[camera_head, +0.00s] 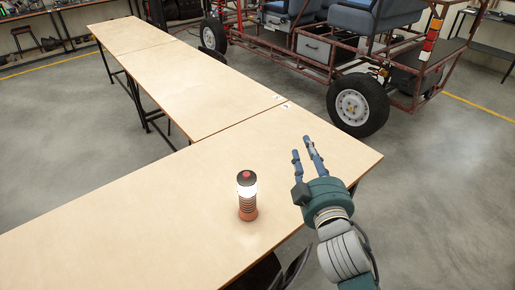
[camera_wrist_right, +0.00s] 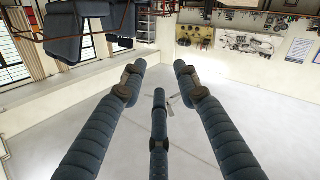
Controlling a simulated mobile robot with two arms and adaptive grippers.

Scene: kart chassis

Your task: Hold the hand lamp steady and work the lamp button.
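The hand lamp (camera_head: 247,207) stands upright on the wooden table (camera_head: 130,225). It has an orange-red base, a ribbed body, a bright white glowing section and a dark cap. A red lamp button (camera_head: 246,174) sits on top of the cap. My right gripper (camera_head: 302,150) is to the right of the lamp, apart from it, with its fingers pointing away toward the far side. In the right wrist view its three fingers (camera_wrist_right: 159,78) are spread with nothing between them. The lamp is not in the wrist view. My left gripper is not recognisable in either view.
More tables (camera_head: 180,85) continue toward the back left. The kart chassis (camera_head: 400,75) with its wheel (camera_head: 357,105) stands on the floor beyond the table's right edge. Dark shapes at the bottom edge are unclear. The tabletop left of the lamp is clear.

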